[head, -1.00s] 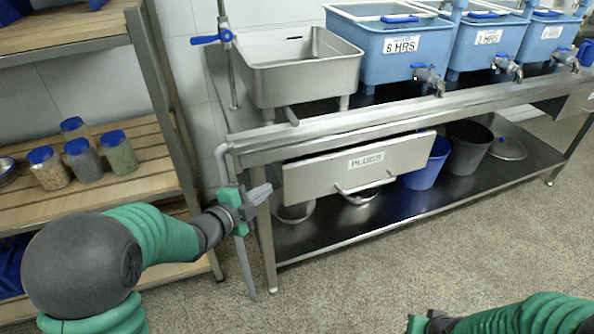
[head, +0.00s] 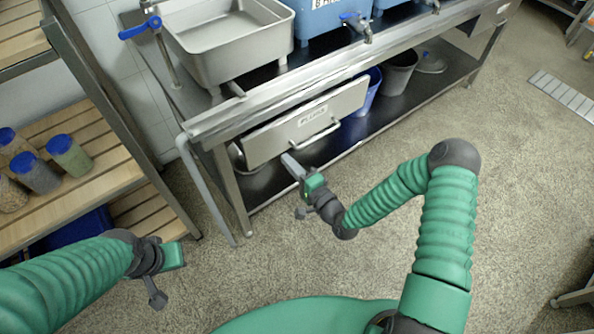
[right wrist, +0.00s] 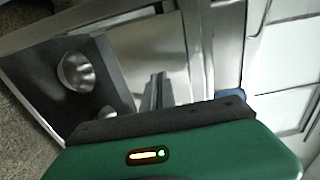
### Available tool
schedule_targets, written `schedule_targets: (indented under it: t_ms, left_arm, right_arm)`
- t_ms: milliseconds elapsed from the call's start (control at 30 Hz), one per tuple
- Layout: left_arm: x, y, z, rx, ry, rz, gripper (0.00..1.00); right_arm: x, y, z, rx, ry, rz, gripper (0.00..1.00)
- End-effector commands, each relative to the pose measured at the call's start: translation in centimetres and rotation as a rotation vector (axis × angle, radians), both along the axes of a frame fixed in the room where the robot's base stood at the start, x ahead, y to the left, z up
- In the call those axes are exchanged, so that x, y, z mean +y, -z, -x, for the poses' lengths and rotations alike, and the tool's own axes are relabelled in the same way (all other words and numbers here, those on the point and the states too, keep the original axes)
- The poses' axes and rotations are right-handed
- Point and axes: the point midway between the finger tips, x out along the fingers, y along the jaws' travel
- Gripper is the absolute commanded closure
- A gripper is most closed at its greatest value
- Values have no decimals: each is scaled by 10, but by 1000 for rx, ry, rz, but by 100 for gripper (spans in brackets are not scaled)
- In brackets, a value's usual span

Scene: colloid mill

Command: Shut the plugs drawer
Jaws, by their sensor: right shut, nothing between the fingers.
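The plugs drawer (head: 290,130) is a grey metal front with a "PLUGS" label and a bar handle (head: 318,136), under the steel bench. A gap shows between its top edge and the bench rail; how far out it stands is hard to tell. My right gripper (head: 291,164) is shut and empty, its fingertips low in front of the drawer's left half, left of the handle. In the right wrist view its fingers (right wrist: 153,92) show against a grey metal panel; contact cannot be told. My left gripper (head: 174,256) is at lower left, away from the drawer, its fingers not clearly visible.
The bench's front rail (head: 300,85) runs above the drawer, and a bench leg (head: 230,190) stands to its left. A blue bucket (head: 366,92) and a grey bucket (head: 398,72) stand on the lower shelf. A wooden rack (head: 120,150) is at left. The floor in front is clear.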

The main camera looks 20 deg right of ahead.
Motion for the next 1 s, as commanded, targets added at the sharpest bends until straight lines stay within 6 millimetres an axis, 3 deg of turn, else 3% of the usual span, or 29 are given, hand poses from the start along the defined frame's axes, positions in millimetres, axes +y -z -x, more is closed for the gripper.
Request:
schedule_targets:
  t_ms: [100,300,767,1000]
  left_arm:
    - [0,6,-1,0,0,-1,100]
    - [0,12,-1,0,1,-1,100]
    - [0,13,-1,-1,1,-1,100]
    - [0,26,-1,-1,1,-1,100]
  right_arm:
    - [10,1,-25,-3,-2,1,100]
    - [20,1,-54,-1,-1,2,100]
    - [23,0,-63,1,-1,1,100]
    - [35,3,-97,-2,-1,2,100]
